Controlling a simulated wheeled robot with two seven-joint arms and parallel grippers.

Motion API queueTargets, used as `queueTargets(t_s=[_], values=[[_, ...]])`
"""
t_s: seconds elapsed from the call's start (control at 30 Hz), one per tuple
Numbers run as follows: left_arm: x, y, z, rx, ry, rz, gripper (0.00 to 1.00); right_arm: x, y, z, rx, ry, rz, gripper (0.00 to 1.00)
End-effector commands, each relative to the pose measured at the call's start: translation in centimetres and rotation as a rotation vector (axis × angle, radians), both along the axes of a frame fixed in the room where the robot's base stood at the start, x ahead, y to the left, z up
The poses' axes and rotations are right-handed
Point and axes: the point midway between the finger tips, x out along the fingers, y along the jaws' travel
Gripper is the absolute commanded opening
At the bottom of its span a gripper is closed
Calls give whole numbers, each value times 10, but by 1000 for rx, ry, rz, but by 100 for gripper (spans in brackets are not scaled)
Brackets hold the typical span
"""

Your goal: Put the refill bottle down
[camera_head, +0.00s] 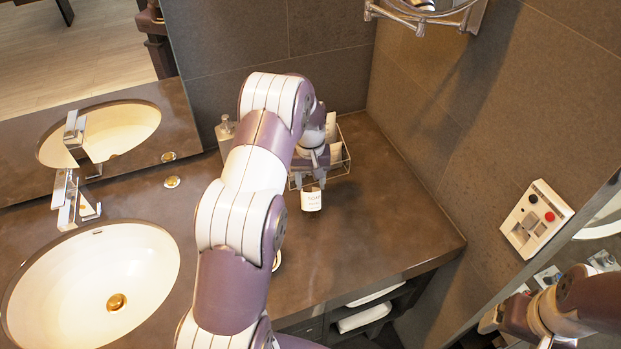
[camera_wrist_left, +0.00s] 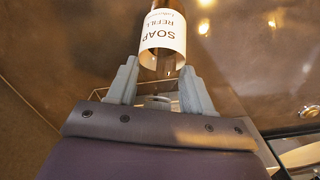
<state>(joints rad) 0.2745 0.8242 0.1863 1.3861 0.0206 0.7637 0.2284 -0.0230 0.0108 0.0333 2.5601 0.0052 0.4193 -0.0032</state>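The refill bottle (camera_head: 311,200) has a white label and shows just below my left gripper (camera_head: 311,172), over the dark counter (camera_head: 365,235). In the left wrist view the brown bottle (camera_wrist_left: 162,35) has a label reading "SOAP REFILL", upside down in the picture.
A wire caddy (camera_head: 346,160) with white items stands behind my left gripper, against the corner. A pump bottle (camera_head: 225,128) stands left of it. A white sink (camera_head: 150,262) and a chrome faucet (camera_head: 68,205) are at left. The counter's right front is clear.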

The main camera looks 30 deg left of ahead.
Motion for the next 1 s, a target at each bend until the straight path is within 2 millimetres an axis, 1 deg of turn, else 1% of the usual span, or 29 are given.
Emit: queueTargets(t_s=[0.03,0.07,0.3,0.37,0.43,0.47,0.57,0.6,0.7,0.73,0.8,0.9,1.0], values=[[0,0,0,0,0,0,67,0,0,0,0,0,0,85],[0,0,0,0,0,0,76,0,0,0,0,0,0,85],[0,0,0,0,0,0,76,0,0,0,0,0,0,85],[0,0,3,0,0,0,76,0,0,2,0,0,0,85],[1,0,7,1,-3,0,76,0,0,-2,0,0,0,85],[2,1,12,2,-5,0,76,0,0,-4,0,0,0,85],[2,1,35,2,-7,0,76,0,0,-12,0,0,0,85],[2,1,46,2,-7,0,76,0,0,-15,0,0,0,85],[2,2,77,1,-4,0,76,0,0,-14,0,0,0,85],[2,2,95,1,-2,0,76,0,0,5,0,2,0,85],[1,2,111,0,1,0,76,0,0,23,0,-1,0,85],[2,2,122,-1,2,0,76,0,0,33,0,-1,0,85],[2,2,125,0,1,0,76,0,0,36,0,0,0,85]])
